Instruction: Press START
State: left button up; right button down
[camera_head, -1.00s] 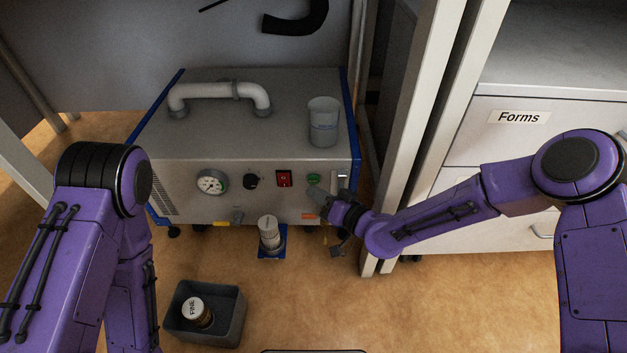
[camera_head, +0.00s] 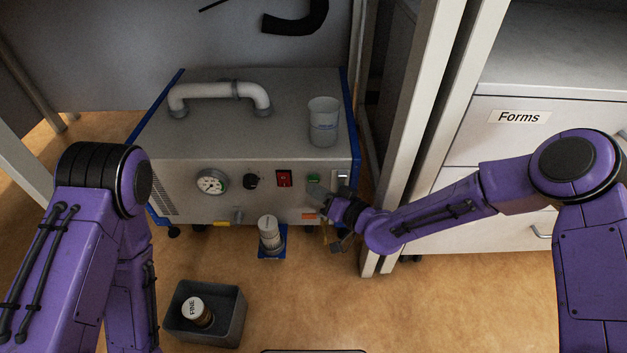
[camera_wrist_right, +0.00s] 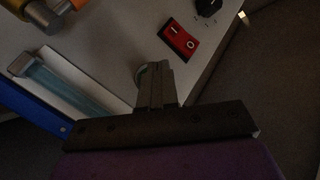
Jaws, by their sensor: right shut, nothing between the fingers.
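The machine (camera_head: 185,148) is a grey box with blue edges on the floor. On its front panel are a green button (camera_head: 313,178), a red rocker switch (camera_head: 284,179), a black knob (camera_head: 251,181) and a gauge (camera_head: 211,182). No START lettering is readable. My right gripper (camera_head: 317,191) is shut and empty, its tips just below the green button; whether they touch the panel I cannot tell. In the right wrist view the shut fingers (camera_wrist_right: 154,84) hide most of the button, with the red switch (camera_wrist_right: 179,40) beyond. My left gripper is out of view.
A beaker (camera_head: 323,122) stands on the machine's top, right of the handle (camera_head: 218,91). A capped jar (camera_head: 268,234) stands on a blue pad before it. A grey bin (camera_head: 236,322) holds a jar labelled FINE (camera_head: 194,308). A pale post (camera_head: 425,110) stands close right.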

jog(key=shift+w+d+r, duration=0.1)
jog(key=shift+w+r, duration=0.15)
jog(key=shift+w, duration=0.25)
dwell(0.6)
jog(key=shift+w+r, duration=0.2)
jog(key=shift+r, duration=0.05)
dwell(0.5)
jog(key=shift+s+a+p, duration=0.25)
jog(key=shift+s+p, duration=0.1)
jog(key=shift+d, duration=0.1)
jog(key=shift+s+f+p, duration=0.2)
jog(key=shift+s+p, duration=0.15)
jog(key=shift+s, duration=1.05)
jog(key=shift+s+f+p, duration=0.15)
jog(key=shift+s+p, duration=0.15)
jog(key=shift+s, duration=1.05)
